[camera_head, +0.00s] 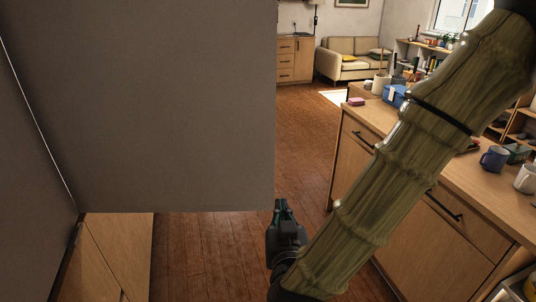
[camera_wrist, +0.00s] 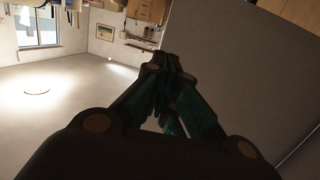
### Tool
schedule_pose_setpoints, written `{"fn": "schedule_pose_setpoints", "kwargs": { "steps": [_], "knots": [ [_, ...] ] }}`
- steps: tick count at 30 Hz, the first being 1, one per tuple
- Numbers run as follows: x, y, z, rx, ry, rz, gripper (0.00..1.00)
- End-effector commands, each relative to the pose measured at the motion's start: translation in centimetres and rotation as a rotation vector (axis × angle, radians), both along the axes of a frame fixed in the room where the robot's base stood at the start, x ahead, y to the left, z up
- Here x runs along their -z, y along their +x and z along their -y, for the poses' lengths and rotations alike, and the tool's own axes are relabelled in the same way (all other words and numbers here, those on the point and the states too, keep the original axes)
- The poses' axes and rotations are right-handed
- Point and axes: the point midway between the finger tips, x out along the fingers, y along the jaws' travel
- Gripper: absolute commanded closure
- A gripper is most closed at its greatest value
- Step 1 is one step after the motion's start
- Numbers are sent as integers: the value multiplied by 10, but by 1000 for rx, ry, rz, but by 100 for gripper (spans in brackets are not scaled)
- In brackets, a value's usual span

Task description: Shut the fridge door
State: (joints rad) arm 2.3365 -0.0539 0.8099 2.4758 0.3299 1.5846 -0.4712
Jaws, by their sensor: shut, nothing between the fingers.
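The fridge door (camera_head: 165,110) is a large plain grey panel filling the upper left of the head view. It stands open, reaching out over the floor, with a thin bright seam at its left. A second grey surface (camera_head: 25,150) lies left of that seam; I cannot tell which part of the fridge it is. My gripper (camera_head: 283,205) is shut and empty, beside the door's lower right corner. In the wrist view its fingers (camera_wrist: 172,60) meet in front of the grey door panel (camera_wrist: 235,65). I cannot tell whether they touch it. The fridge interior is hidden.
A wooden counter (camera_head: 350,160) with mugs and a blue box (camera_head: 394,95) runs along the right, behind my arm. A low wooden cabinet (camera_head: 120,245) stands below the door at left. Wooden floor (camera_head: 300,130) is clear between them. A sofa (camera_head: 350,62) stands far back.

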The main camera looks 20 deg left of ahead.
Motion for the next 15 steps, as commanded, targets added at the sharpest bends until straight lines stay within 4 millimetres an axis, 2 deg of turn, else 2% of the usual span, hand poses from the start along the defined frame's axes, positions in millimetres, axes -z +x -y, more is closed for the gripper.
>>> {"fn": "schedule_pose_setpoints", "kwargs": {
  "steps": [1, 3, 6, 11, 15],
  "knots": [
    [-21, -4, -7, -1, 6, 43, 100],
    [-42, -8, -14, 0, 14, 88, 100],
    [-59, -13, -19, 3, 18, 125, 100],
    [-66, -7, -24, 5, 21, 139, 100],
    [-67, 9, -29, 5, 20, 137, 100]
  ]
}}
